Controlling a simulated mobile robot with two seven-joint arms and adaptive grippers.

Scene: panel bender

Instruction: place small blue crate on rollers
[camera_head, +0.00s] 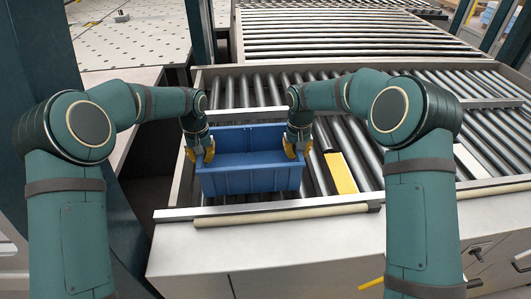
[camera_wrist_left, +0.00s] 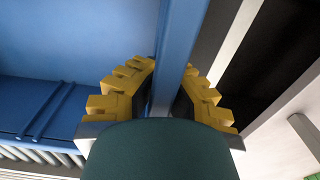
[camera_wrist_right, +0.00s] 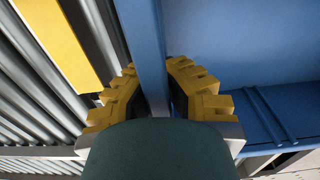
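The small blue crate (camera_head: 250,180) is upright and empty at the front left of the roller conveyor. Whether its bottom touches the rollers (camera_head: 350,140) cannot be told. My left gripper (camera_head: 200,155) is shut on the crate's left wall, with the yellow fingers on both sides of that wall (camera_wrist_left: 178,45) in the left wrist view. My right gripper (camera_head: 297,150) is shut on the right wall, which stands between its fingers in the right wrist view (camera_wrist_right: 145,45). The fingertips are partly hidden by the walls and wrists.
A yellow bar (camera_head: 340,173) lies on the rollers just right of the crate. A metal front rail (camera_head: 280,212) runs in front of it. Rollers to the right are mostly free. A perforated table (camera_head: 130,40) stands at the back left, with dark posts beside it.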

